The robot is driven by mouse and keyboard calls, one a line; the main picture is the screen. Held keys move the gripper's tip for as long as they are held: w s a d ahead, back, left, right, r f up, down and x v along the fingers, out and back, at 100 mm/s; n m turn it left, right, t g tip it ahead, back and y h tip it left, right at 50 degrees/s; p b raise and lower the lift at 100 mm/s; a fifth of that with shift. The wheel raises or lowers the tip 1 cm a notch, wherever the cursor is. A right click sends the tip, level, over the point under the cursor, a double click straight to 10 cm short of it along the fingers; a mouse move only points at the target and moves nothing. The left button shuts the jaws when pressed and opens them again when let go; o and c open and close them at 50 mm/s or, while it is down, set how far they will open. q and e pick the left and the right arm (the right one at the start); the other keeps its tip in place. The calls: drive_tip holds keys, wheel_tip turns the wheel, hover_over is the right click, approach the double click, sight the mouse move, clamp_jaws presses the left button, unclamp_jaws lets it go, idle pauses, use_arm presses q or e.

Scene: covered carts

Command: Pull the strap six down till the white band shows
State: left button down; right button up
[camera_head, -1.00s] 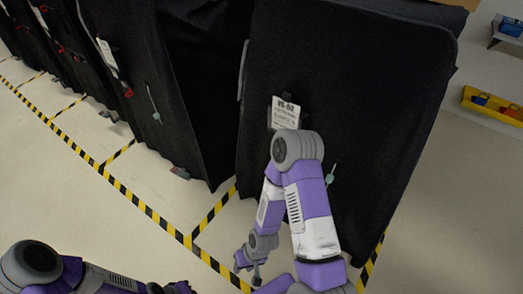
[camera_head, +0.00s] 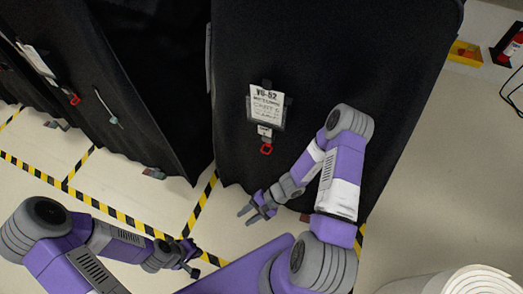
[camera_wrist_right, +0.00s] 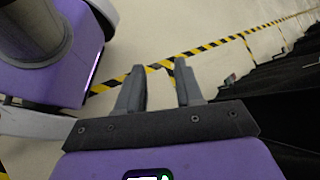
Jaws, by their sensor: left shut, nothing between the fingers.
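The black covered cart with the VG-52 placard (camera_head: 266,105) stands at centre. Below the placard hangs a small white tag with a red loop (camera_head: 266,149), which looks like the pull strap; its number is too small to read. I cannot make out a separate white band. My right gripper (camera_head: 252,213) is open and empty, low in front of this cart and well below the red loop. Its two fingers (camera_wrist_right: 160,88) stand apart in the right wrist view, with floor between them. My left gripper (camera_head: 193,268) is shut and empty, low over the floor, left of the right gripper.
Another black covered cart (camera_head: 150,80) stands to the left, with a thin grey cord (camera_head: 110,118) and a red loop (camera_head: 75,99). Yellow-black tape (camera_head: 110,212) marks the floor. A white rounded object (camera_head: 465,281) is at lower right. Floor at right is largely clear.

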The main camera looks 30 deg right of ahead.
drive_tip(key=w+d+r+m+t, duration=0.2)
drive_tip(key=w+d+m+t, duration=0.3)
drive_tip(key=w+d+t, duration=0.3)
drive_tip(key=m+t+h, duration=0.4)
drive_tip(key=t+h, duration=0.1)
drive_tip(key=t, duration=0.1)
approach(262, 152)
drive_tip(key=w+f, duration=0.1)
drive_tip(key=w, duration=0.3)
drive_tip(key=x, duration=0.2)
drive_tip(key=b+x, duration=0.1)
drive_tip(key=x, duration=0.2)
drive_tip(key=b+x, duration=0.1)
drive_tip(key=x, duration=0.1)
drive_tip(key=shift+a+f, duration=0.2)
drive_tip(key=shift+a, duration=0.25)
clamp_jaws()
